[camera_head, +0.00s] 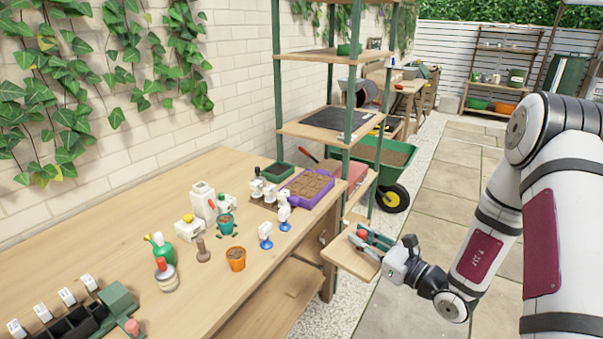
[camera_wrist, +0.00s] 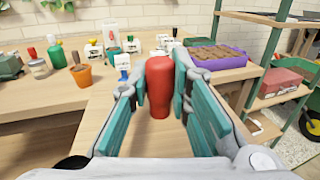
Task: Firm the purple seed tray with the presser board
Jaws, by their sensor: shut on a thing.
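The purple seed tray (camera_head: 327,195), filled with brown soil in cells, sits at the far right end of the workbench. It also shows in the wrist view (camera_wrist: 232,64). My gripper (camera_head: 369,237) is shut on the red handle (camera_wrist: 159,88) of the presser board (camera_head: 345,262). The board is a flat pale-wood plate and appears level below the handle, beyond the bench's right edge and in front of the tray. Board and tray are apart. The teal fingers partly hide the handle.
The paved path is open.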

